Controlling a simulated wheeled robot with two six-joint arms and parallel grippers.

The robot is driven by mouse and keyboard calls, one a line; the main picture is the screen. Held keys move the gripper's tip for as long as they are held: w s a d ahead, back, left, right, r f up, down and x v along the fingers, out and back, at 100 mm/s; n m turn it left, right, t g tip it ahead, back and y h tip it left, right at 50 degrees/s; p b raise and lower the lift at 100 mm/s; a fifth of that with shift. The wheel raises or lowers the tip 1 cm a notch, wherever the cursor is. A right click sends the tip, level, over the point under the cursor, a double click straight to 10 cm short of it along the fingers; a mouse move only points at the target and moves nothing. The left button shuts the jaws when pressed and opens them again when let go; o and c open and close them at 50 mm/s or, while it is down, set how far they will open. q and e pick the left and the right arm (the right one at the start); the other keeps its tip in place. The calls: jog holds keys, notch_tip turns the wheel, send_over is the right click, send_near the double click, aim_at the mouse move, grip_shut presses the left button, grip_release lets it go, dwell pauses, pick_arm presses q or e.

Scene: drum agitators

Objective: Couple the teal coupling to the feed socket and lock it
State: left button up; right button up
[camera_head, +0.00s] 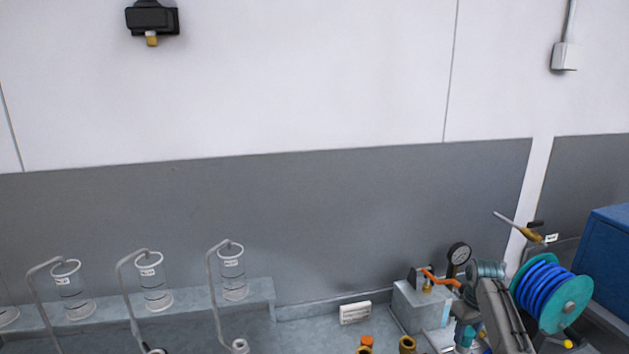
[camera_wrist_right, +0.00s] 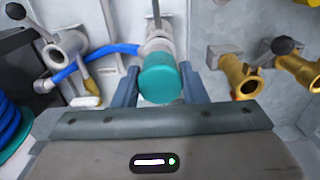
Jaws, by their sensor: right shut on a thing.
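In the right wrist view the teal coupling (camera_wrist_right: 162,80) sits between the two blue-grey fingers of my right gripper (camera_wrist_right: 160,92), which is shut on it. Directly beyond it is a pale grey metal socket (camera_wrist_right: 158,42) with a dark lever standing up. The coupling lines up with this socket and overlaps it in the picture; I cannot tell whether they are joined. In the head view my right gripper (camera_head: 466,333) is low at the right, beside the grey block with the gauge, partly hidden by my arm. My left gripper is not in view.
A blue hose (camera_wrist_right: 110,50) runs leftward past another grey fitting (camera_wrist_right: 65,50) with a lever. Brass fittings (camera_wrist_right: 240,78) with levers stand at the right. The teal hose reel (camera_head: 566,303) is right of my arm. Glass cylinders (camera_head: 153,282) stand on the left ledge.

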jog(key=shift+f+b, duration=0.35)
jog(key=shift+f, duration=0.75)
jog(key=shift+f, duration=0.35)
jog(key=o, duration=1)
jog(key=shift+c, duration=0.3)
jog(key=shift+r, duration=0.15)
notch_tip(320, 180, up, 3)
jog(key=shift+f+p, duration=0.1)
jog(key=shift+p, duration=0.5)
jog(key=shift+r, duration=3.5)
